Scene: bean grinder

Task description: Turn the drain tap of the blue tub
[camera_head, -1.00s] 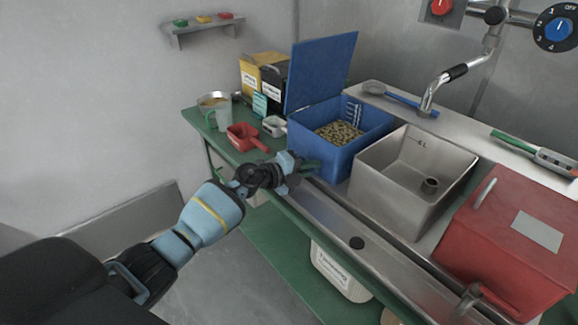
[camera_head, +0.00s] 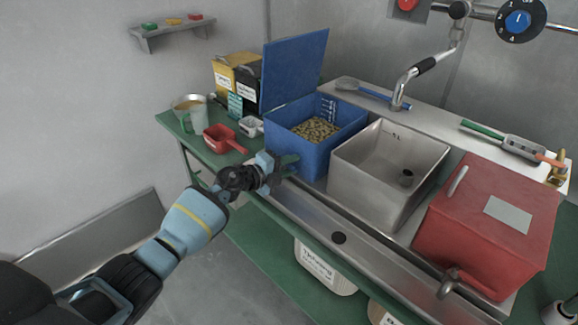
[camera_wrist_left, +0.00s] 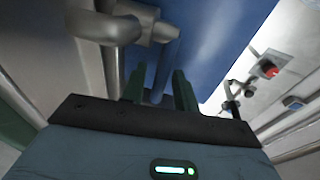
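The blue tub (camera_head: 330,148) stands on the bench with its lid raised and beans (camera_head: 315,130) inside. My left gripper (camera_head: 288,166) is at the tub's front left lower side; it hides the tap in the head view. In the left wrist view the grey metal drain tap (camera_wrist_left: 112,28) stands out from the blue wall, with its spout bent downward at the left. The two dark green fingers of my left gripper (camera_wrist_left: 159,88) are apart. My right gripper is not in view.
A steel tub (camera_head: 365,190) and a red tub (camera_head: 470,235) with its own tap (camera_head: 455,280) stand to the right. A red scoop (camera_head: 218,138) lies left of the blue tub. A metal channel (camera_head: 310,222) runs along the front.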

